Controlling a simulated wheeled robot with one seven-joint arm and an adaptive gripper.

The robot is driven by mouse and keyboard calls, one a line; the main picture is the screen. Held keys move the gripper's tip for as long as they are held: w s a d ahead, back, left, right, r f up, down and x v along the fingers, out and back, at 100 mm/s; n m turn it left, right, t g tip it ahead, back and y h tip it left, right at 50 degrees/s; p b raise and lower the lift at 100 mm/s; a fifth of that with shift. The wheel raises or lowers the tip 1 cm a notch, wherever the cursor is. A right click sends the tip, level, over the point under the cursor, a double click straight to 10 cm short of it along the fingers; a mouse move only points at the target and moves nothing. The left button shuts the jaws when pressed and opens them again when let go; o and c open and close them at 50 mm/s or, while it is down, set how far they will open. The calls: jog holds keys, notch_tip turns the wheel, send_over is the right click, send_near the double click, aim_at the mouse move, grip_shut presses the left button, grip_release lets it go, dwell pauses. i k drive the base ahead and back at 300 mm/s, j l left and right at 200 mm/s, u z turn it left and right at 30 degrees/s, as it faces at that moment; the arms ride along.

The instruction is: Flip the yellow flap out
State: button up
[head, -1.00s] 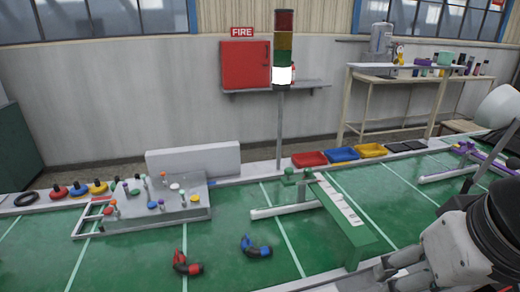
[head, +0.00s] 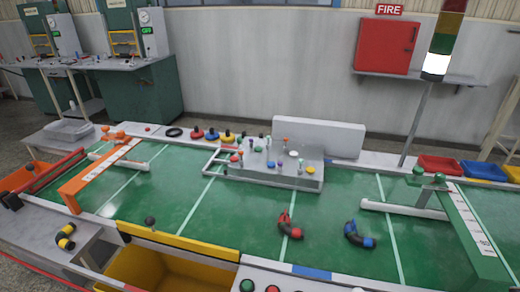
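The yellow flap (head: 182,243) is a long narrow yellow strip at the table's near edge, at the lower left of the head view. A dark round knob (head: 150,221) on a short stem stands by its upper edge. The flap runs along the top of an open yellow bin (head: 150,272), whose lower part is cut off by the picture edge. I cannot tell the flap's exact tilt. My gripper is not in view.
A white side table (head: 40,240) left of the bin holds a yellow-and-black hose piece (head: 65,237). An orange gate (head: 95,178) stands beyond. Buttons (head: 247,286) line the edge right of the bin. Red (head: 288,225) and blue (head: 358,235) hose pieces lie on the green table.

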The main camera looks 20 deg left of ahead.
aim_at(182, 243)
jog(key=u, duration=1.65)
